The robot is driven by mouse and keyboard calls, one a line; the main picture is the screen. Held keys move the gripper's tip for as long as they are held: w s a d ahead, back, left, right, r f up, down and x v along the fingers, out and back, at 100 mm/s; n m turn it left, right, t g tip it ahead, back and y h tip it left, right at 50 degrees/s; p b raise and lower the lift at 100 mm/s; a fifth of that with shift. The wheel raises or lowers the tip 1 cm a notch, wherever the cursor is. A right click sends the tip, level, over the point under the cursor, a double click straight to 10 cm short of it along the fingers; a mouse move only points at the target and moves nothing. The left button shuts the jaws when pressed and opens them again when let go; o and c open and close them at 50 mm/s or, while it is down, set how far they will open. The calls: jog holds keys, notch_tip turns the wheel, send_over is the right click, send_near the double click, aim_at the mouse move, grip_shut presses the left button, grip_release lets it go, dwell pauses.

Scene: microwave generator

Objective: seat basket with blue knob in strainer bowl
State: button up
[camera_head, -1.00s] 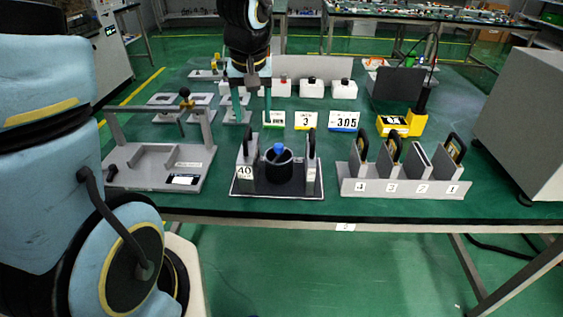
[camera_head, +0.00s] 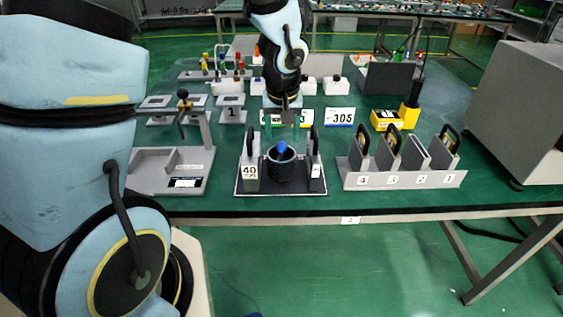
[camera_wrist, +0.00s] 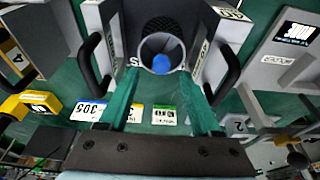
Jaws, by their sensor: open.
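The dark, mesh-textured strainer bowl (camera_head: 281,170) stands on a dark base plate between two grey upright blocks in the head view. It also shows at top centre in the wrist view (camera_wrist: 160,24). The blue knob (camera_head: 282,147) of the basket sticks up at the bowl's mouth and looks slightly tilted. In the wrist view the knob (camera_wrist: 161,63) lies within the round rim; the basket body is mostly hidden, so I cannot tell how deep it sits. My gripper (camera_head: 282,127) is open and empty, just behind and above the knob, its green fingers spread to either side.
The left block (camera_head: 249,171) and right block (camera_head: 314,168) with black handles flank the bowl closely. A grey numbered rack (camera_head: 403,178) stands right, a grey fixture (camera_head: 165,170) left. A yellow device (camera_head: 386,120) and number cards (camera_head: 340,117) lie behind.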

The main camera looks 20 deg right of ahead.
aim_at(281, 159)
jog(key=shift+x, duration=1.45)
jog(key=shift+s+a, duration=0.1)
jog(key=shift+c, duration=0.2)
grip_shut()
